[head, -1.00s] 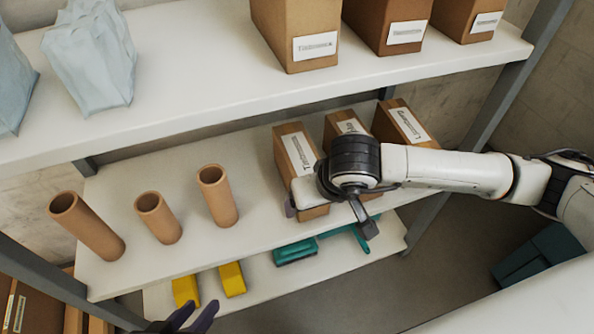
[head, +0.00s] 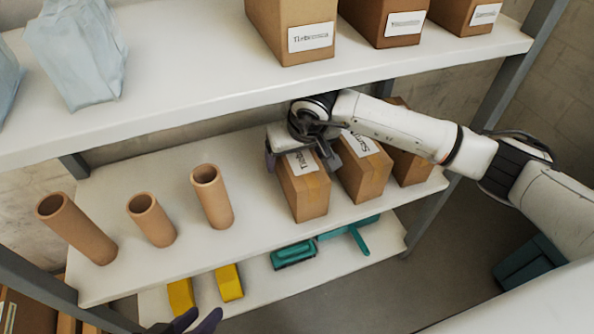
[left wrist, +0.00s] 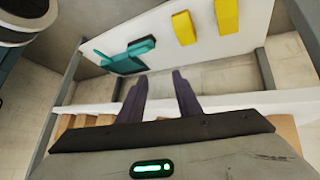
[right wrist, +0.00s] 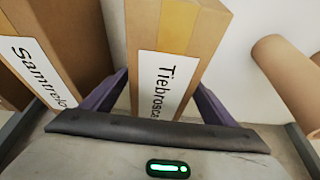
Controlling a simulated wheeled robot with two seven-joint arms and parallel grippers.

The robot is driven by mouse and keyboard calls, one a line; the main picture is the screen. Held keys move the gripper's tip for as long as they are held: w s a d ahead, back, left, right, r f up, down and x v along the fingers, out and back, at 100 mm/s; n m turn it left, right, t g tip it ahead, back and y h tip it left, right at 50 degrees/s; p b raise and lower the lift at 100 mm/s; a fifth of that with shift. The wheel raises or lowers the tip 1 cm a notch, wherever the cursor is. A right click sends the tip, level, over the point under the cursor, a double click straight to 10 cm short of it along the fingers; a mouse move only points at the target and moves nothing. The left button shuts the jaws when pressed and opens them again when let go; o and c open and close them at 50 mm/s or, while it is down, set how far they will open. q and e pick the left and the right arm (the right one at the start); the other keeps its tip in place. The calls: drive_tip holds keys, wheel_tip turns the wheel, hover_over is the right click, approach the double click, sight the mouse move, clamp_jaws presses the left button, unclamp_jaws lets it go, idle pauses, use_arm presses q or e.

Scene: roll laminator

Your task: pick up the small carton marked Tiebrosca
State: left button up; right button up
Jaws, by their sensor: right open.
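The small carton marked Tiebrosca (head: 309,198) stands on the middle shelf, leftmost of a row of small cartons. In the right wrist view the carton (right wrist: 190,28) has its white label readable, and it stands between the fingers. My right gripper (head: 302,156) is open, with one finger on each side of the carton's label end. A narrow gap shows beside the fingers; contact is unclear. My left gripper (left wrist: 160,82) is open and empty, low in front of the shelves. Its fingertips show at the bottom of the head view (head: 197,317).
Cardboard tubes (head: 212,196) stand to the left on the middle shelf (head: 180,262). The top shelf (head: 200,98) with larger cartons (head: 290,25) overhangs the right arm.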

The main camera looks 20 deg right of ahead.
drive_tip(key=shift+w+f, duration=0.15)
drive_tip(key=shift+f, duration=0.45)
drive_tip(key=shift+r, duration=0.1)
drive_tip(key=c, duration=1.6)
drive_tip(key=shift+r, duration=0.15)
